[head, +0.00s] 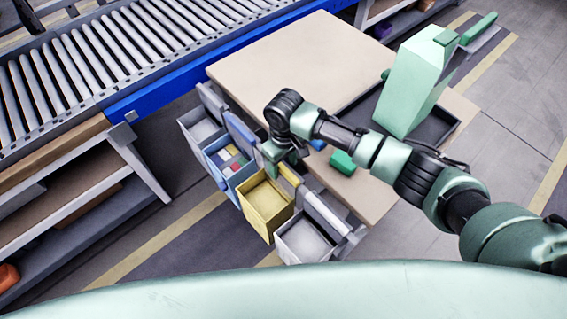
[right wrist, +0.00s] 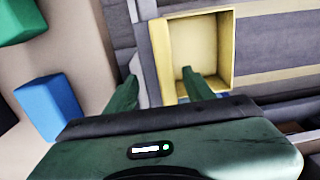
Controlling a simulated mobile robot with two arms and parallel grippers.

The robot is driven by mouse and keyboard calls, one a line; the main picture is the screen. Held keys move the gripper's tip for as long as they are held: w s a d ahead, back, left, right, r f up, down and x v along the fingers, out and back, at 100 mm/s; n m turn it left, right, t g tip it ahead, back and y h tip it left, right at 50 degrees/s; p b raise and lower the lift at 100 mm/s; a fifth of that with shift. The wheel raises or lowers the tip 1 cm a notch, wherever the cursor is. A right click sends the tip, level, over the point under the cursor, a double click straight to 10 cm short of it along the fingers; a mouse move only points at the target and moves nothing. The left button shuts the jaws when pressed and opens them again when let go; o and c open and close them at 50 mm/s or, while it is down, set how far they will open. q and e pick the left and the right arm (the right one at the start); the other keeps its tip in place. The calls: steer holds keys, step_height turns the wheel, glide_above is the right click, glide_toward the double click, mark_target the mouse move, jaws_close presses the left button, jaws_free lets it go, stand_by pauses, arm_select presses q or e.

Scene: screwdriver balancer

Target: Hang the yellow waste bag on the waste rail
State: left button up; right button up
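The yellow waste bag (head: 262,222) is a box-shaped, open-topped holder at the table's near-left edge, between a blue one and a grey one. It looks level with them and empty in the right wrist view (right wrist: 232,50). The waste rail along that edge is mostly hidden by the bags' upright back panels. My right gripper (head: 272,152) is above the yellow bag's back edge. In the right wrist view its fingers (right wrist: 160,92) are apart, one over the bag's opening and one outside its back wall. I see no clear grip on the bag. My left gripper is out of view.
A blue bag (head: 220,172) holds small coloured items. Grey bags stand at both row ends (head: 303,243). On the table (head: 290,65) are a green block (head: 343,163), a small blue block (head: 318,144) and a dark tray with a pale green case (head: 412,85). A roller conveyor (head: 90,60) runs behind.

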step_height(320, 180, up, 8)
steer(key=shift+f, duration=0.1)
stand_by(0.6)
